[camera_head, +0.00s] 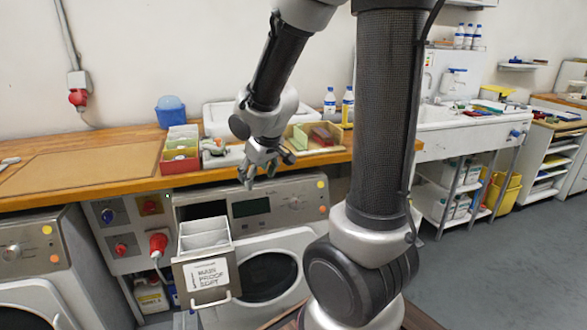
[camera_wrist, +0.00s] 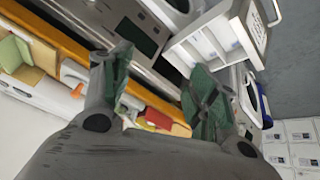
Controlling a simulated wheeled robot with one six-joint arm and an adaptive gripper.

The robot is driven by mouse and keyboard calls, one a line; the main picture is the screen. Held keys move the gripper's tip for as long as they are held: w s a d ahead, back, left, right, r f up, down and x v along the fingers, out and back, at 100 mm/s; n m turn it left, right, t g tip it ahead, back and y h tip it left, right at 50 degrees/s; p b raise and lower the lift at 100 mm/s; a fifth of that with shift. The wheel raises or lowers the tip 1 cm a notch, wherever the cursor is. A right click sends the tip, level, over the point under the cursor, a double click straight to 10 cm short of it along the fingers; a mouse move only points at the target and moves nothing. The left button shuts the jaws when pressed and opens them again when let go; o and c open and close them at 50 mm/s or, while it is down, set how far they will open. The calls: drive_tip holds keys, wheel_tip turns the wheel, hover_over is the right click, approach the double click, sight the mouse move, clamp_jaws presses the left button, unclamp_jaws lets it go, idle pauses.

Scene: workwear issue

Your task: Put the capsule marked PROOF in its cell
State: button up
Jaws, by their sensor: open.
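My gripper (camera_head: 262,172) hangs in front of the worktop edge, above and to the right of the open drawer. In the wrist view its two green-padded fingers (camera_wrist: 158,65) are spread apart with nothing between them. The pulled-out drawer (camera_head: 205,280) of the washer has white cells inside and a front label (camera_head: 208,274) that seems to read MAIN, PROOF, SOFT. The drawer also shows in the wrist view (camera_wrist: 190,48), and its cells look empty there. I cannot make out a capsule marked PROOF in either view.
A red and green divided box (camera_head: 180,165) with pale contents stands on the wooden worktop (camera_head: 130,185). A tray (camera_head: 297,144) holding a red item is to the right. Bottles (camera_head: 347,105) and a blue tub (camera_head: 171,117) stand behind. The washer (camera_head: 295,222) is below.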

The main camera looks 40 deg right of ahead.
drive_tip(key=s+r+m, duration=0.1)
drive_tip(key=s+r, duration=0.4)
drive_tip(key=s, duration=0.5)
drive_tip(key=s+r+m+g, duration=0.1)
drive_tip(key=s+r, duration=0.5)
drive_tip(key=s, duration=0.4)
drive_tip(key=shift+s+d+g+y, duration=0.3)
drive_tip(key=shift+s, duration=0.1)
